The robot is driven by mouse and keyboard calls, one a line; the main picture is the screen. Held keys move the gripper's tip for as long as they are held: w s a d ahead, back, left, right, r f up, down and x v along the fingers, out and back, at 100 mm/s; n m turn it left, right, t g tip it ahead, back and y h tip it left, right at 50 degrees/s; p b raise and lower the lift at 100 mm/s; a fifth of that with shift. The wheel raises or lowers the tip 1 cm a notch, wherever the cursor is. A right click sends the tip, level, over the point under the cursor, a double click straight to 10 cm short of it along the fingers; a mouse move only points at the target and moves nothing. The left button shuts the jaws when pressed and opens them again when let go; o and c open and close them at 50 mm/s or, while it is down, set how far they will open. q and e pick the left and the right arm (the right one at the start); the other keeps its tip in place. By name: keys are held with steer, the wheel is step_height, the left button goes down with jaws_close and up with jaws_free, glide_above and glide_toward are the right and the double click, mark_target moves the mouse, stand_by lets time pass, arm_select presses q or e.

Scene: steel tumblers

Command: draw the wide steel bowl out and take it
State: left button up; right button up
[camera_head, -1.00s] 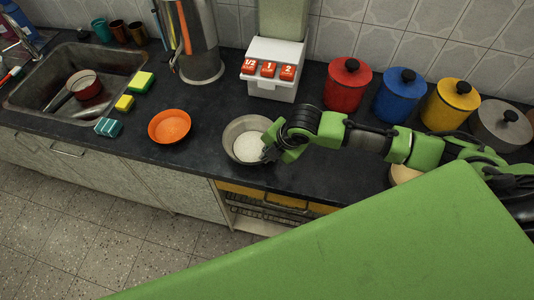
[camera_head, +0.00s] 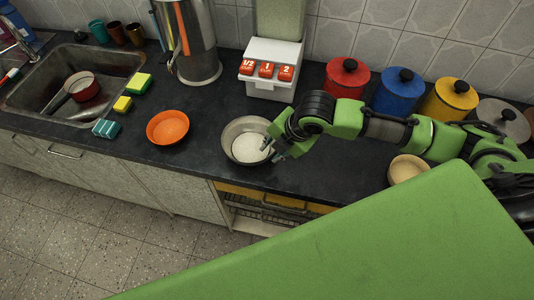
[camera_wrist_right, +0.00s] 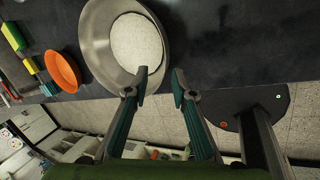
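The wide steel bowl (camera_head: 229,135) stands on the dark counter with a white, round content in it. It also shows at the top of the right wrist view (camera_wrist_right: 96,35). My right gripper (camera_head: 271,151) is at the bowl's right rim in the head view. In the right wrist view its two fingers (camera_wrist_right: 159,77) are spread apart. One fingertip overlaps the inside of the bowl and the other appears outside the rim; contact cannot be told. My left gripper is not in view.
An orange bowl (camera_head: 168,127) stands left of the steel bowl. A white box with red number buttons (camera_head: 271,80) stands behind. Red (camera_head: 346,78), blue and yellow canisters line the back right. A tan bowl (camera_head: 407,168) is at the right, near the counter's front edge.

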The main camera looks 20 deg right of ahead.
steer(key=v, duration=0.6)
steer(key=shift+s, duration=0.1)
stand_by(0.3)
